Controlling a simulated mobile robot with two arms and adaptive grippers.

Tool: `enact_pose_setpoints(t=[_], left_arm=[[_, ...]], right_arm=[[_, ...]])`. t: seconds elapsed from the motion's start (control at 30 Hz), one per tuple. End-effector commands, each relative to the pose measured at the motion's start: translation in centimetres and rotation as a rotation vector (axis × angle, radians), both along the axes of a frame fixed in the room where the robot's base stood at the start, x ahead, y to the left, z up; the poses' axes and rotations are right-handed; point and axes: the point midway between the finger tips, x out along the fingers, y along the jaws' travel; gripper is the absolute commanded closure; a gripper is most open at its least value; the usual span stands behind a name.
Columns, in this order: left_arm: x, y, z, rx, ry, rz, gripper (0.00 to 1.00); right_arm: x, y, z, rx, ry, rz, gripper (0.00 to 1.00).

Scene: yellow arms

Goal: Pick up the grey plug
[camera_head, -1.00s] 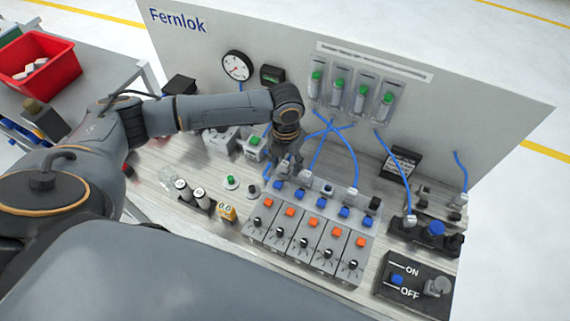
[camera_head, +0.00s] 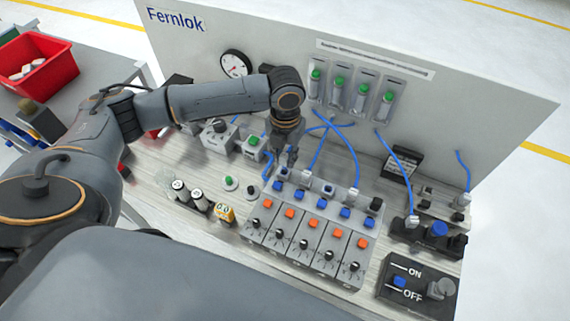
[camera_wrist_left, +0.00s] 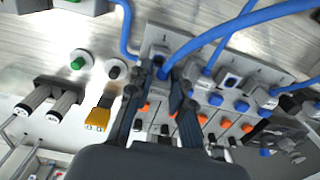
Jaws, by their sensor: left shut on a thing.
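My left gripper (camera_head: 291,158) is low over the left end of the row of sockets on the valve block (camera_head: 310,235). In the left wrist view its dark fingers (camera_wrist_left: 161,85) are shut around the end of a thick blue hose (camera_wrist_left: 205,38). The grey plug at that hose end is mostly hidden between the fingertips, and I cannot tell whether it is clear of the block. Another light plug (camera_head: 353,194) on a blue hose sits farther right in the row. A black plug (camera_head: 376,203) is at the right end. My right gripper is out of view.
A back panel with a gauge (camera_head: 235,64) and green-capped tubes (camera_head: 338,92) stands close behind the gripper. Blue hoses cross beside it. Dark cylinders (camera_head: 190,193) and a yellow part (camera_head: 225,213) stand left of the block. An ON/OFF box (camera_head: 417,287) is at the right.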

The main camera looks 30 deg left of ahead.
Motion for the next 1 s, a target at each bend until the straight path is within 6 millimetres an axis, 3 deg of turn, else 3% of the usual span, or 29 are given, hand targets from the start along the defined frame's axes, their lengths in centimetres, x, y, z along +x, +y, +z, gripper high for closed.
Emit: enact_pose_setpoints(t=[0.3, 0.6, 1.0], left_arm=[[-3.2, -5.0, 5.9, -0.004, -0.002, -0.01, 1.0], [-6.4, -9.8, 8.5, -0.003, -0.001, -0.008, 1.0], [-7.7, -11.7, 9.6, -0.001, 0.001, -0.001, 1.0]], right_arm=[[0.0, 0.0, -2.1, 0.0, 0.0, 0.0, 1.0], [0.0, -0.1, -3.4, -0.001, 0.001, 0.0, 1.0], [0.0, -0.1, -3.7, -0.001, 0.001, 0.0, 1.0]])
